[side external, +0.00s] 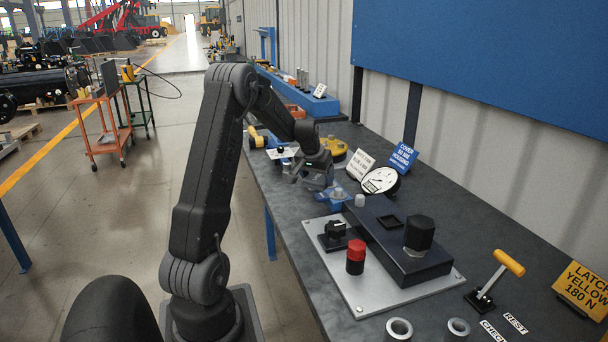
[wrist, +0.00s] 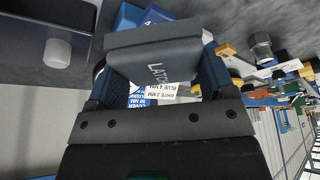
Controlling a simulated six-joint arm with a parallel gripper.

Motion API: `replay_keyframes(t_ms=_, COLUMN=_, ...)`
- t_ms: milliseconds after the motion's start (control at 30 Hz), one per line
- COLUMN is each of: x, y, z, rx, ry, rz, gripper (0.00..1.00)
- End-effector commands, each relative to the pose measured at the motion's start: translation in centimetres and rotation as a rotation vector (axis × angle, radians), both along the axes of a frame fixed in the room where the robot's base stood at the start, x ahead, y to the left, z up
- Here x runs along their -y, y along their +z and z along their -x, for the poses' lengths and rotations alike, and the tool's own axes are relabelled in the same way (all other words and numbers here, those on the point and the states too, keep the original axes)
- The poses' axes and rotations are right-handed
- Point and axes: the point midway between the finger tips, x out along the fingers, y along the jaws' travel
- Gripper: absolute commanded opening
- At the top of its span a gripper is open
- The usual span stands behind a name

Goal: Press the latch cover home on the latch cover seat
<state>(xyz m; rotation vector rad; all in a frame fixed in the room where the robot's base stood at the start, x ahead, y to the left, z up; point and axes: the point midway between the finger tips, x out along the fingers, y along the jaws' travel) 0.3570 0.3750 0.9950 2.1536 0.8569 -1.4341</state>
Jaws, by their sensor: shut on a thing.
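My gripper (wrist: 150,82) is shut on a dark grey block lettered "LATCH", the latch cover (wrist: 155,50); the wrist view shows a finger on either side of it. In the side external view my gripper (side external: 314,180) is beyond the far end of a dark housing block (side external: 408,262), close to a blue part (side external: 336,198). I cannot tell whether the held cover touches that part. The housing has a square black recess (side external: 390,222) on top, possibly the latch cover seat; it is empty.
A black hex cap (side external: 419,234) stands on the housing. A red-topped button (side external: 355,257) and a black knob (side external: 335,234) stand on the pale plate (side external: 352,291). A dial gauge (side external: 380,181) and signs stand behind. A yellow-handled lever (side external: 497,277) is at right.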

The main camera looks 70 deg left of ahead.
Motion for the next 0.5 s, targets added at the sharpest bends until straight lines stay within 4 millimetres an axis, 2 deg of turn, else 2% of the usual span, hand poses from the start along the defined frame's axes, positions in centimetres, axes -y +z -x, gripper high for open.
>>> replay_keyframes(t_ms=367, x=4.7, y=0.5, z=-4.5, rx=0.001, ry=-0.607, rz=0.001, gripper=0.59)
replay_keyframes(t_ms=500, x=7.1, y=0.9, z=-6.6, rx=0.001, ry=-0.907, rz=0.001, gripper=0.59)
